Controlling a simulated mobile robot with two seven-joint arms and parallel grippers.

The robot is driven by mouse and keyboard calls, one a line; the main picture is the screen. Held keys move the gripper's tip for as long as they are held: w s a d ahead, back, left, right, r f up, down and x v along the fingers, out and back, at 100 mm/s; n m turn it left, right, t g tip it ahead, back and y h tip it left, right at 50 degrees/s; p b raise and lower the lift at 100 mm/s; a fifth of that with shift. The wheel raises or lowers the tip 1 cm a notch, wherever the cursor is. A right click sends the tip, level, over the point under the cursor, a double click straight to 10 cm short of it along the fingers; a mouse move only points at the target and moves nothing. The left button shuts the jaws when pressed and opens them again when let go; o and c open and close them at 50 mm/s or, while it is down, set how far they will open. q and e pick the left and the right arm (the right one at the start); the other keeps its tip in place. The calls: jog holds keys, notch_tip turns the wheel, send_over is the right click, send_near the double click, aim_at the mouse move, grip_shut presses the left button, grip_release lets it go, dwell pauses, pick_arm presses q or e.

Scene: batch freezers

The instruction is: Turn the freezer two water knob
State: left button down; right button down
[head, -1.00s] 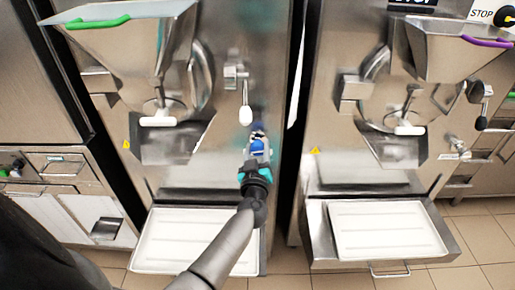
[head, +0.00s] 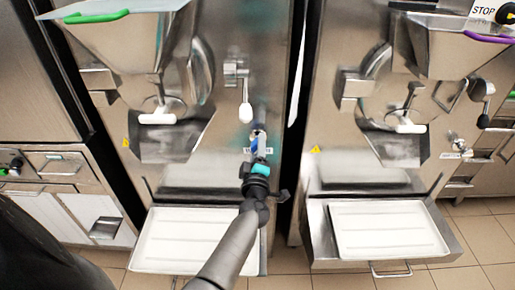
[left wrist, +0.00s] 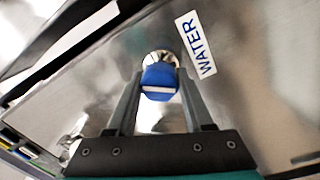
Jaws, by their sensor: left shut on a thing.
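The water knob (left wrist: 159,76) is blue with a white stripe and sits on a round metal stem on the steel front of the left-hand freezer (head: 180,180). A WATER label (left wrist: 195,44) is beside it in the left wrist view. My left gripper (left wrist: 159,88) is shut on the knob, one finger on each side. In the head view my left gripper (head: 257,145) reaches up to the freezer front, and the knob is mostly hidden behind the fingers. My right gripper is not in view.
A white-tipped lever (head: 245,112) hangs just above my left gripper. A white tray (head: 180,240) lies below on the left. The right-hand freezer (head: 350,185) stands across a narrow dark gap, with its own white tray (head: 387,230).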

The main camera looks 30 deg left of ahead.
pick_arm(q)
jog(key=shift+d+n, duration=0.1)
jog(key=shift+n, duration=0.5)
jog(key=shift+c, duration=1.5)
grip_release()
jog(key=p+v, duration=0.3)
jog(key=v, duration=1.2)
